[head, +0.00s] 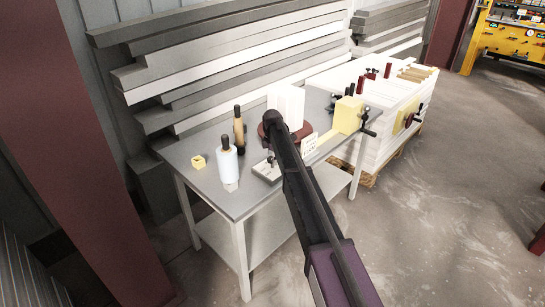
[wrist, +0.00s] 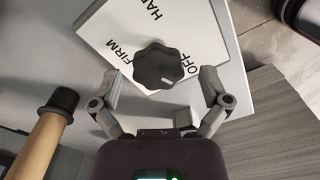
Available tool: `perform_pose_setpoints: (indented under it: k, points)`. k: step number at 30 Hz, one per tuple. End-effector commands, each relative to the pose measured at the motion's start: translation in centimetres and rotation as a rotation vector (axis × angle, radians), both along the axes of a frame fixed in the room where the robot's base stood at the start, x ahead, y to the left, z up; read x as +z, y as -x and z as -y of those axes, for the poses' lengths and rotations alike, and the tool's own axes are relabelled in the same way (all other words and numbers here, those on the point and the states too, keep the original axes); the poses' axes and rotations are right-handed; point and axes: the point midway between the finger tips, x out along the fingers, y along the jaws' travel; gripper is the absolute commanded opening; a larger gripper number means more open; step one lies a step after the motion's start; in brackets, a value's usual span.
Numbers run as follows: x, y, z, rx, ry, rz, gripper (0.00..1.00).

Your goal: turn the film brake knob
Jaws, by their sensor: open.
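The black lobed knob (wrist: 158,65) sits on a white plate (wrist: 108,24) in the wrist view. The plate bears the words FIRM and OFF, and a third word cut off after HA. My gripper (wrist: 162,84) is open, with one finger to the left of the knob and one to the right. The fingers look apart from the knob, and nothing is between them but the view of it. In the head view my arm covers much of the bench's middle, and I cannot make out the fingertips or surely pick out the knob there.
The grey bench (head: 197,178) carries a wood-coloured roller (head: 239,130), a white roll (head: 228,165), a small yellow block (head: 198,162) and a yellow clamped block (head: 348,115). A dark-capped wooden cylinder (wrist: 40,140) stands close left of my gripper. Stacked boards (head: 230,60) lie behind.

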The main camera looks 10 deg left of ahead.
Motion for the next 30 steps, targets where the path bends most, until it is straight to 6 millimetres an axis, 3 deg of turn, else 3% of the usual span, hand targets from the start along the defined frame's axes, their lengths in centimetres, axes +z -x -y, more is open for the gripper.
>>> perform_pose_setpoints:
  k: [11,30]
  points:
    - [0.01,-0.08,0.03,-0.078,0.000,0.001,0.96]
    - [0.01,-0.11,0.03,-0.487,0.000,0.001,0.96]
